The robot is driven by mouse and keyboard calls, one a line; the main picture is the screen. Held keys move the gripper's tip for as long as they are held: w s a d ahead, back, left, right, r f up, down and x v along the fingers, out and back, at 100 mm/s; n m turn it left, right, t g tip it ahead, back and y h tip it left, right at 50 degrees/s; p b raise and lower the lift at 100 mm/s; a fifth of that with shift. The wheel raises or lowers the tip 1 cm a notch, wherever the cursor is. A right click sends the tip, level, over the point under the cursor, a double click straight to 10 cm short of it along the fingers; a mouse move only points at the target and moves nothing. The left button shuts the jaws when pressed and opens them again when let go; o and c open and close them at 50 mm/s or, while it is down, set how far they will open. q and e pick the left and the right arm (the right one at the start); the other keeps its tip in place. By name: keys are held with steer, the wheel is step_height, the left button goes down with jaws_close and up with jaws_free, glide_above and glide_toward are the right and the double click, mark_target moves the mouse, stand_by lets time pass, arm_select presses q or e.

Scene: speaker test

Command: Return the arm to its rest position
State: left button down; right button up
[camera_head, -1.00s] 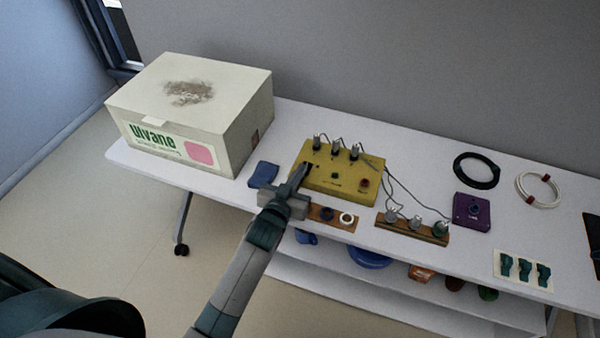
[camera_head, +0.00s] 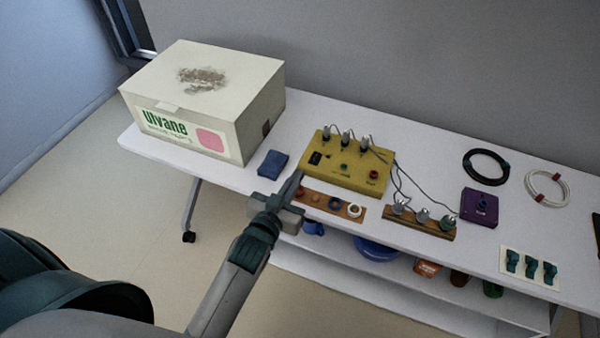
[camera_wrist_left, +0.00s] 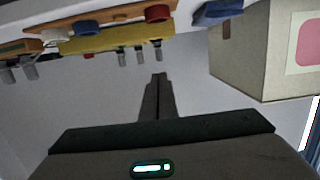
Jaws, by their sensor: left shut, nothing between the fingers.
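My left gripper (camera_head: 298,178) is shut with nothing between its fingers. In the head view it is at the table's front edge, with its fingertips just left of the yellow box (camera_head: 350,182) and to the right of a blue block (camera_head: 272,163). In the left wrist view the closed fingers (camera_wrist_left: 158,82) stand apart from the yellow box (camera_wrist_left: 110,43), which shows above them. My left arm reaches in from the bottom of the head view. My right gripper is not in view.
A cardboard box (camera_head: 240,85) stands on the white table's (camera_head: 300,110) left end. A wooden strip with rings (camera_head: 318,202) lies close by the gripper. A connector strip (camera_head: 410,222), purple box (camera_head: 480,206) and cable coils (camera_head: 486,151) lie further right. Open floor (camera_head: 130,225) lies left of the table.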

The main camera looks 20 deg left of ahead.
arm_select(q)
steer(key=shift+s, duration=0.15)
stand_by(0.5)
steer(key=s+a+f+m+g, duration=0.1)
steer(key=s+f+g, duration=0.3)
steer(key=s, duration=0.5)
steer(key=s+a+f+g, duration=0.1)
steer(key=s+f+g, duration=0.25)
steer(key=s, duration=0.65)
steer(key=s+f+m+g, duration=0.1)
steer(key=s+f+g, duration=0.35)
steer(key=s, duration=0.45)
step_height(320, 180, down, 25)
steer(key=g, duration=0.1)
steer(key=s+a+f, duration=0.1)
steer(key=s+f, duration=1.3)
steer(key=f, duration=0.4)
steer(key=shift+f, duration=0.2)
